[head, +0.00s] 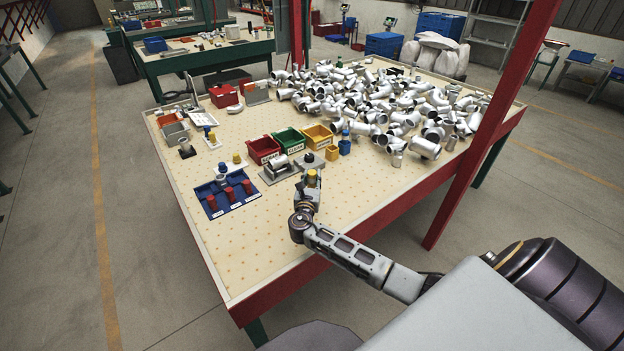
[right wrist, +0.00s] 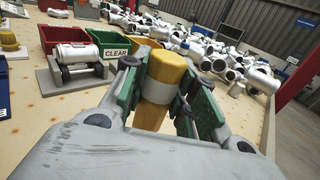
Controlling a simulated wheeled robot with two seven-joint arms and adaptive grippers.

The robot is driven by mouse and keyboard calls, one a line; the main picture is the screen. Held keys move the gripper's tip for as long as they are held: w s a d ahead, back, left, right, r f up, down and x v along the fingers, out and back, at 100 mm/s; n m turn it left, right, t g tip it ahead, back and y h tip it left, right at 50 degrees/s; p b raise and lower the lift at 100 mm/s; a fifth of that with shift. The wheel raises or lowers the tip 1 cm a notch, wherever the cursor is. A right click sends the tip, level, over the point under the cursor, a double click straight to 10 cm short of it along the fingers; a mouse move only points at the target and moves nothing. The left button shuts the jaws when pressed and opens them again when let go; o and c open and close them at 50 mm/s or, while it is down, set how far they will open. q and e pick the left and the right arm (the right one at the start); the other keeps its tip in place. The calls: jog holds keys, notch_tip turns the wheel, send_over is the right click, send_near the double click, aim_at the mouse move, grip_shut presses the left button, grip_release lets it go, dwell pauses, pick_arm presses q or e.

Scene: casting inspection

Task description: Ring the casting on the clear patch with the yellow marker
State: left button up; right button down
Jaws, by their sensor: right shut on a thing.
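My right gripper (head: 307,190) is shut on the yellow marker (head: 312,178). In the right wrist view the yellow marker (right wrist: 152,115) stands roughly upright between the green-padded fingers (right wrist: 165,95), with a pale band around its middle. A light grey cylindrical casting (right wrist: 72,53) lies on dark rollers on a grey stand (right wrist: 48,85), left of the gripper and apart from the marker. In the head view the casting (head: 280,161) is just left of and beyond the gripper. I cannot make out a clear patch or any ring on it. My left gripper is not in view.
Red (head: 263,150), green (head: 290,142) and yellow (head: 318,136) bins stand behind the stand; the green one reads CLEAR. A blue tray (head: 213,206) with red pieces lies left. The front tabletop (head: 260,255) is free.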

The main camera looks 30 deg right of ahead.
aim_at(312, 172)
jog(key=shift+f, duration=0.35)
dwell(1.2)
jog(key=shift+r+p, duration=0.75)
jog(key=shift+r, duration=0.2)
jog(key=shift+r+p, duration=2.65)
